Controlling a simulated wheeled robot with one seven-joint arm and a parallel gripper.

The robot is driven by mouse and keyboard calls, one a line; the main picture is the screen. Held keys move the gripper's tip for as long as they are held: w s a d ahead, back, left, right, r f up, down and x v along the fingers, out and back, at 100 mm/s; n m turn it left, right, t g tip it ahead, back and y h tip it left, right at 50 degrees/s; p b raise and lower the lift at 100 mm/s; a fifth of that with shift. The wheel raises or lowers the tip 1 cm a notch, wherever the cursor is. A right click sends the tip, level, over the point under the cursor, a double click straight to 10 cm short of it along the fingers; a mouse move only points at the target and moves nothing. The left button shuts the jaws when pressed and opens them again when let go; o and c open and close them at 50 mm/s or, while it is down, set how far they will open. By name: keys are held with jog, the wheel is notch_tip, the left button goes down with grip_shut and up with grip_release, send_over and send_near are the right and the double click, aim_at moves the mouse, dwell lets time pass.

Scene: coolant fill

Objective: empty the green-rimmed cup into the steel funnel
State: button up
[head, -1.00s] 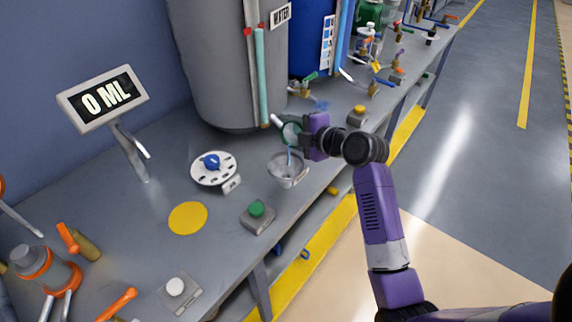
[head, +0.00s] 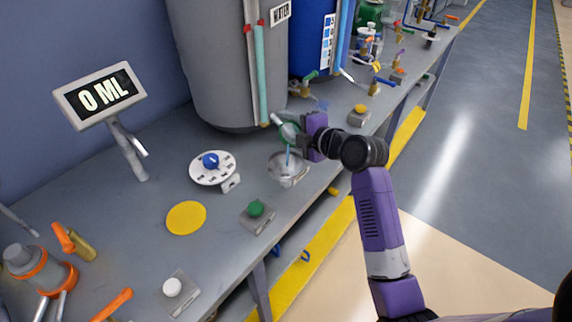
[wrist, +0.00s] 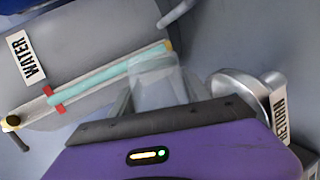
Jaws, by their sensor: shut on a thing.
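My gripper (head: 302,140) is shut on the green-rimmed cup (head: 289,129), which is tipped over above the bench. A thin blue stream runs down from the cup into the steel funnel (head: 282,168) just below it. In the wrist view the cup (wrist: 160,86) looks clear and sits beyond the gripper's dark edge; its rim and contents are not clear there. A round steel part, apparently the funnel (wrist: 238,86), shows to its right beside a RETURN label.
A grey WATER tank (head: 215,70) with a teal gauge tube stands close behind the cup. A blue tank (head: 312,40) is beyond it. A white dial (head: 214,168), a green button (head: 256,209) and a display reading 0 ML (head: 100,95) are to the left.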

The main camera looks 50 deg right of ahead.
jog(key=shift+a+r+b, duration=0.15)
jog(key=shift+a+b, duration=0.15)
jog(key=shift+b, duration=0.25)
jog(key=shift+a+f+n+t+h+b, duration=0.1)
jog(key=shift+f+n+t+h+b, duration=0.25)
jog(key=shift+b, duration=0.8)
jog(key=shift+a+f+n+t+h+b, duration=0.1)
jog(key=shift+n+h+b, duration=0.15)
jog(key=shift+n+b, duration=0.6)
jog(key=shift+r+m, duration=0.15)
jog(key=shift+m, duration=0.15)
